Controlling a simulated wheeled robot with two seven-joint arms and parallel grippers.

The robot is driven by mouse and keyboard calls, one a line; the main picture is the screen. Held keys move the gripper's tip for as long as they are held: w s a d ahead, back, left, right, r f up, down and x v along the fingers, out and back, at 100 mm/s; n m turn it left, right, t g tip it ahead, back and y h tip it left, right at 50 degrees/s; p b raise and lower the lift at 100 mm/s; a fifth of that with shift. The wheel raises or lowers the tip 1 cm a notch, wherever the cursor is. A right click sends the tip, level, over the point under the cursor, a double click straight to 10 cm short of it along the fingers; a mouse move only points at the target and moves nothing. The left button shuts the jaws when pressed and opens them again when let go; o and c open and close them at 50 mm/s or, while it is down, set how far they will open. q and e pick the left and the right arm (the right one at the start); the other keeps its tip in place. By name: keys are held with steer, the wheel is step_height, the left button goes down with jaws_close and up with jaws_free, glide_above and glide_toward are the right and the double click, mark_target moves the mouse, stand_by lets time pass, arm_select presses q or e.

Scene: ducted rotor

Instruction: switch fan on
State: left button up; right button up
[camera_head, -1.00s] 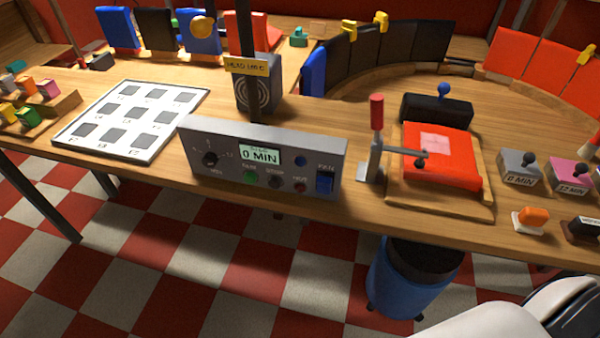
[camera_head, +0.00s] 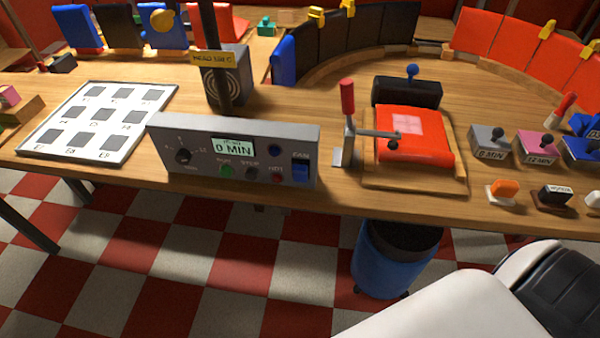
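The fan switch (camera_head: 300,172) is a blue rocker at the right end of a grey control box (camera_head: 235,135), under a "FAN" label. The box stands at the front edge of the wooden table, and its display (camera_head: 233,147) reads "0 MIN". I cannot tell from the rocker's tilt whether it is on or off. Behind the box, a dark speaker-like unit with a round grille (camera_head: 226,78) stands by a black post with a yellow label. White and black parts of my own body show at the lower right. Neither gripper is in view.
A toggle clamp with a red handle (camera_head: 347,97) stands right of the box, beside a red pad (camera_head: 413,138) on a wooden base. A white grid board (camera_head: 97,118) lies left. Weights and stamps sit at right. A blue bin (camera_head: 393,262) stands below the table.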

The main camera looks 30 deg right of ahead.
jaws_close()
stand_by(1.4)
